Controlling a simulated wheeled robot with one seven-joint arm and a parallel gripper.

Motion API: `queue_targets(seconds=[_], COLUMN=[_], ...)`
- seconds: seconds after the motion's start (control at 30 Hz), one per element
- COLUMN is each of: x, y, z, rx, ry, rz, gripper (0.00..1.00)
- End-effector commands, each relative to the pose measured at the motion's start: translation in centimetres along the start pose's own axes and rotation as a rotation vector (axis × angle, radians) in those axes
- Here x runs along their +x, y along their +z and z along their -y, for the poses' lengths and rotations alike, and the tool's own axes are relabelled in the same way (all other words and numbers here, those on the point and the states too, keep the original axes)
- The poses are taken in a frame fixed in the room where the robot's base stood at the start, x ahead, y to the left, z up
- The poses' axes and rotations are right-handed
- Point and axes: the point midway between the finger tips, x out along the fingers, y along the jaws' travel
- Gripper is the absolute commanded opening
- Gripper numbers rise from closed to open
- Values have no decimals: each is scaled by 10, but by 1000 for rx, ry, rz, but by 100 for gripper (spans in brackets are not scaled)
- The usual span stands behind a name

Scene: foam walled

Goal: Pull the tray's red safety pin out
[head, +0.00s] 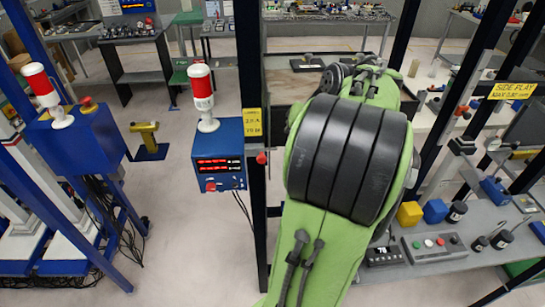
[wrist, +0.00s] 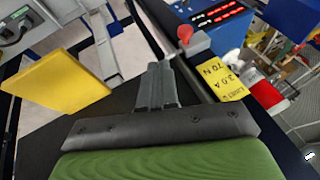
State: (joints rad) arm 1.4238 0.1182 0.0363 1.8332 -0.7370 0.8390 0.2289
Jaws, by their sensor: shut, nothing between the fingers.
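A small red knob (wrist: 185,33), which looks like the safety pin's head, stands at a grey block (wrist: 197,45) in the wrist view. It also shows as a red knob (head: 261,158) beside the dark post in the head view. My gripper (wrist: 158,66) is shut and empty; its grey fingertips are apart from the red knob, below and left of it in the wrist view. In the head view my green arm hides the gripper. I cannot clearly make out the tray.
A blue box with red digits (head: 219,160) and a red-white beacon (head: 203,95) stand left of the dark post (head: 250,60). A yellow label (wrist: 227,80) lies close right of my fingers. A yellow panel (wrist: 55,82) is at the wrist view's left. A grey bench (head: 470,225) is at right.

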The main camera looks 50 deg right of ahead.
Motion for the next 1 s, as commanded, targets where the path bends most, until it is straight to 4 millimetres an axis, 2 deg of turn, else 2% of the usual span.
queue_targets(seconds=[0.03, 0.2, 0.33, 0.5, 0.83, 1.0], x=[16, 52, 66, 75, 76, 84], y=[2, 2, 5, 7, 7, 11], z=[-1, -1, 17, 26, 29, 53], rx=[1, 0, -3, 0, -1, -6], ry=[-3, -2, -1, 0, 0, -1], rz=[5, 4, 3, 1, 1, 1], gripper=[0, 0, 0, 0, 0, 0])
